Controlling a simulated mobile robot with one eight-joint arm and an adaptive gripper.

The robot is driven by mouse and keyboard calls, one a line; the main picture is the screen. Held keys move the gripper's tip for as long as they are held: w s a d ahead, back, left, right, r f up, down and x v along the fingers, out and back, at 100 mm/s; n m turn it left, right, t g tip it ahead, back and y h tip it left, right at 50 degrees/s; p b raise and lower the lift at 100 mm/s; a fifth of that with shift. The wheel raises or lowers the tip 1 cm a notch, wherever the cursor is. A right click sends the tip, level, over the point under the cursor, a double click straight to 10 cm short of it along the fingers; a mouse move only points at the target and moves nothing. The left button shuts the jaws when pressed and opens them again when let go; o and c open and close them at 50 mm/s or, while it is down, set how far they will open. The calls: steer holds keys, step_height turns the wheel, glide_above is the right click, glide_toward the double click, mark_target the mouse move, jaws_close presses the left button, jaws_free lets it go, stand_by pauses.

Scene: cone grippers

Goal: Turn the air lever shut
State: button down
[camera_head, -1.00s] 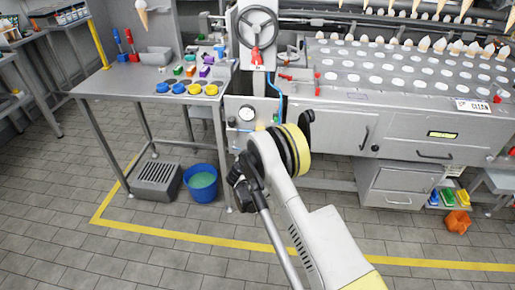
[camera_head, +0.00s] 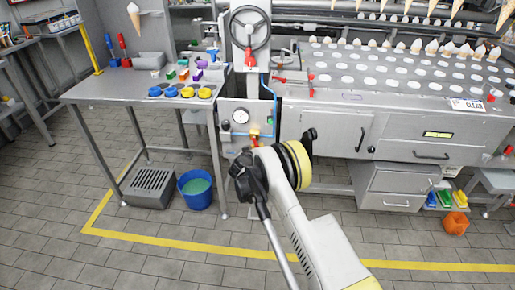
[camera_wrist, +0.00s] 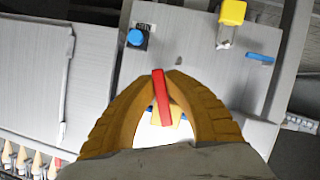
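The air lever, a red bar (camera_wrist: 162,98), stands between my fingertips in the wrist view, with a yellow part and white behind its lower end. My gripper (camera_wrist: 163,76) has two orange-brown fingers that arch inward, and their tips close in on both sides of the lever. The contact itself is partly hidden. In the head view my arm hides the gripper, in front of the panel with the round gauge (camera_head: 241,116).
The wrist view also shows a blue round knob (camera_wrist: 137,38), a yellow block (camera_wrist: 232,12) and a blue handle (camera_wrist: 260,59) near the gripper. The side table (camera_head: 130,90) stands left of the machine.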

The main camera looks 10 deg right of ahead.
steer(key=m+y, duration=0.1)
steer(key=a+m+y, duration=0.1)
steer(key=m, duration=0.1)
steer(key=shift+w+a+f+t, duration=0.15)
steer(key=shift+w+a+t, duration=0.15)
steer(key=shift+t, duration=0.1)
steer(key=c, duration=1.4)
jaws_free()
steer(key=v, duration=1.2)
